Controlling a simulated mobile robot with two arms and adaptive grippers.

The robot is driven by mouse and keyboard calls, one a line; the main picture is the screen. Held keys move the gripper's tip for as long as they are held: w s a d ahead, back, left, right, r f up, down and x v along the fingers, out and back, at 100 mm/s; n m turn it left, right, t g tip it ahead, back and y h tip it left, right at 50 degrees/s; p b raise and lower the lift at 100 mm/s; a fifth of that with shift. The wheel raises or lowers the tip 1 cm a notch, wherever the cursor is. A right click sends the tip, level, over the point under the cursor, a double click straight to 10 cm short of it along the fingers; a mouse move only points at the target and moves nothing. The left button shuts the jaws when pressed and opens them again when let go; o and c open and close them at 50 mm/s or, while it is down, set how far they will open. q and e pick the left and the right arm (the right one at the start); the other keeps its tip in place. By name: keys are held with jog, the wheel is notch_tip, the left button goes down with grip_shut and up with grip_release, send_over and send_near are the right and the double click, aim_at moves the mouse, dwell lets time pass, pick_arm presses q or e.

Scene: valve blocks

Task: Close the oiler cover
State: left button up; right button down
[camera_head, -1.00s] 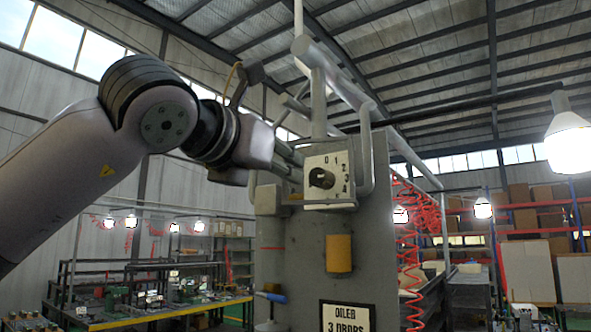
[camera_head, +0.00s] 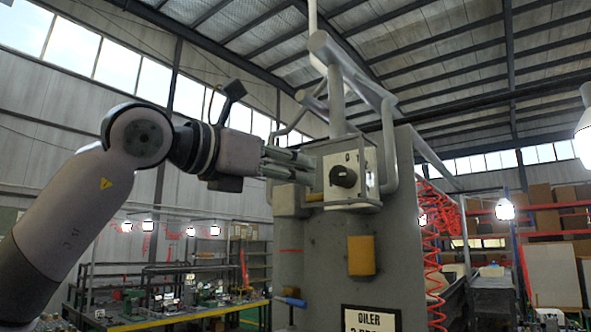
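A grey machine block (camera_head: 315,245) carries a box with a black knob (camera_head: 344,176) on a numbered white dial plate (camera_head: 367,170) at its top. A sign reading OILER (camera_head: 371,318) is on the front face, cut off by the lower edge. I cannot tell which part is the oiler cover. My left gripper (camera_head: 312,170) reaches in from the left, its fingers at the left side of the dial box. The fingers show a gap between them and hold nothing that I can see. Whether they touch the box is unclear. My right gripper is not in view.
A yellow block (camera_head: 361,255) sits on the front face below the dial. A blue-handled lever (camera_head: 291,301) sticks out at lower left. A grey post and pipes (camera_head: 337,95) rise above the box. Red coiled hose (camera_head: 433,260) hangs at the right, with shelves behind.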

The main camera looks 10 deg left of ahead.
pick_arm(q)
jog(key=o, duration=0.3)
jog(key=shift+w, duration=0.1)
jog(key=shift+o, duration=0.2)
jog(key=v, duration=1.2)
jog(key=shift+f, duration=0.1)
